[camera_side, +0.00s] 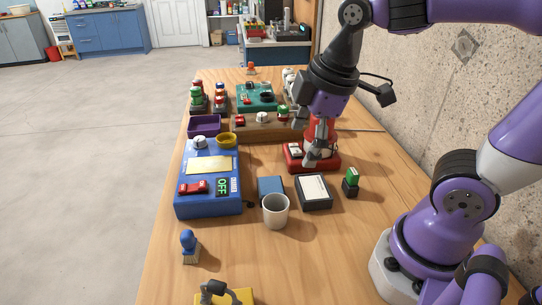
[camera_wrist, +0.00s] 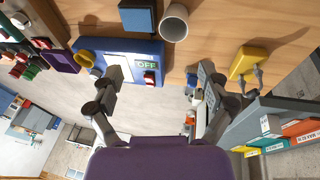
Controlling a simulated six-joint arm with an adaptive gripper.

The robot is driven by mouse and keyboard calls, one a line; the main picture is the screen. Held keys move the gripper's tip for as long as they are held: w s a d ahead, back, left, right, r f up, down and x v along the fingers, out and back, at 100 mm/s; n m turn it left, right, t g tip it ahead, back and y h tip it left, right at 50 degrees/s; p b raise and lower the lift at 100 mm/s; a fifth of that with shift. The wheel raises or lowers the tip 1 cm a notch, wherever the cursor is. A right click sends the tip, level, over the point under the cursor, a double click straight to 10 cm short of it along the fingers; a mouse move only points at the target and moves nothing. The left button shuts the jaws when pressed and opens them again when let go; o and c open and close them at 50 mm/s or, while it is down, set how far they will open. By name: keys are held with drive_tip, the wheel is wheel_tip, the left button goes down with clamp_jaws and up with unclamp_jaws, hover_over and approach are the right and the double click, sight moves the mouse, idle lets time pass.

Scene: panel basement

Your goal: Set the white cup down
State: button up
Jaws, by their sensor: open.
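The white cup (camera_side: 275,212) stands upright on the wooden table, open end up, close to the front of a small blue block. It also shows at the top of the wrist view (camera_wrist: 174,23), beyond the fingertips and not between them. My gripper (camera_side: 308,140) is farther back and to the right of the cup, by the red device. In the wrist view my gripper (camera_wrist: 161,75) has its two fingers spread wide with nothing held between them. The gripper and cup are apart.
A blue panel (camera_side: 208,205) reading OFF stands left of the cup, and a dark box with a white top (camera_side: 314,190) stands right. The red device (camera_side: 296,166) is under my gripper. A blue-handled brush (camera_side: 189,246) and yellow block (camera_side: 224,298) sit nearer.

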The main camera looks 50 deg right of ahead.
drive_tip(key=m, duration=0.3)
drive_tip(key=s+d+m+t, duration=0.1)
drive_tip(key=m, duration=0.2)
drive_tip(key=s+m+t, duration=0.1)
drive_tip(key=m, duration=0.2)
drive_tip(key=shift+s+d+r, duration=0.1)
drive_tip(key=shift+d+r, duration=0.05)
drive_tip(key=shift+d, duration=0.05)
